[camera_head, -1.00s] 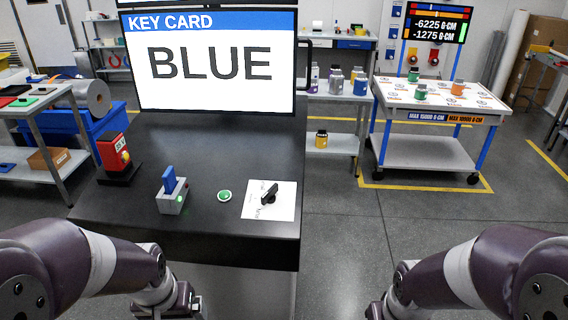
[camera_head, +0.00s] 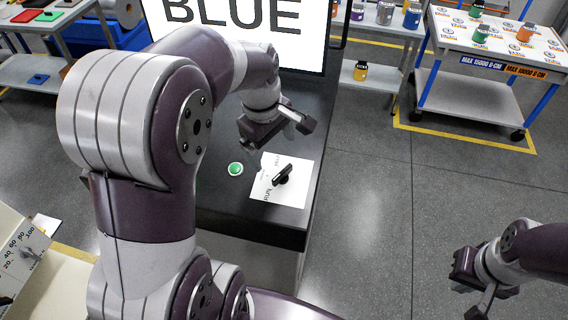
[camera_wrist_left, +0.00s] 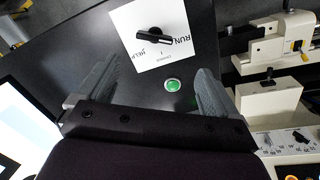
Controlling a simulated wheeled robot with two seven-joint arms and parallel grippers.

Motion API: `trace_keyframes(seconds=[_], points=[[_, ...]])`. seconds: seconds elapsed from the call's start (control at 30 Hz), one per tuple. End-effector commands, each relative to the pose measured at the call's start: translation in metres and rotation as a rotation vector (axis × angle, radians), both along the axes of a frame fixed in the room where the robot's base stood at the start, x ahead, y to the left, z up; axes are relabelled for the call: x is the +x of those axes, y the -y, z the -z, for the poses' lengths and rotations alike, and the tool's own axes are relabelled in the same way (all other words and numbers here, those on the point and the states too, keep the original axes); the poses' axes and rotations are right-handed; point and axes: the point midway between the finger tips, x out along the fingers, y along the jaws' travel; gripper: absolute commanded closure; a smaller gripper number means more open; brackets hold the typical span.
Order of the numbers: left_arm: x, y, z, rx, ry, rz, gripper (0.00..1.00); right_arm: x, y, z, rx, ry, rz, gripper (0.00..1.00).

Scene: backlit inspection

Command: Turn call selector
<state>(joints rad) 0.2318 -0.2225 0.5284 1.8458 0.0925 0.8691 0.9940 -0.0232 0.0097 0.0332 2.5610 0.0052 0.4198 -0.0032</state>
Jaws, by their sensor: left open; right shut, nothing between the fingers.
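The call selector is a black knob (camera_head: 282,175) on a white plate (camera_head: 296,190) on the dark desk top. In the left wrist view the knob (camera_wrist_left: 155,36) sits on the plate, with RUN printed at its right and HELP below. Which label it points to is hard to tell. My left gripper (camera_head: 281,140) is open and empty, above and slightly behind the plate. In the left wrist view its fingers (camera_wrist_left: 158,72) are spread, with the plate beyond the tips. My right gripper (camera_head: 472,280) is shut and empty, over the floor at the lower right, far from the knob.
A green button (camera_head: 235,169) sits left of the plate; it shows between the fingers in the left wrist view (camera_wrist_left: 173,85). The BLUE screen (camera_head: 300,40) stands behind. My left arm hides much of the desk. A wheeled table (camera_head: 470,100) stands at the back right.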

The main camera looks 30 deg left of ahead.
Motion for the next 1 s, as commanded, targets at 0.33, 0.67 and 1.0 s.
trace_keyframes(seconds=[0.33, 0.67, 1.0], points=[[0.011, 0.004, 0.081, 0.0, -0.005, 0.003, 0.06, 0.0, 0.0, -0.019, 0.0, 0.0, 0.0, 1.0], [0.015, 0.005, 0.103, 0.001, -0.001, 0.003, 0.06, 0.0, 0.0, -0.021, 0.0, 0.0, 0.0, 1.0], [0.015, 0.005, 0.103, 0.001, 0.001, 0.003, 0.62, 0.0, 0.0, -0.021, 0.0, 0.0, 0.0, 1.0]])
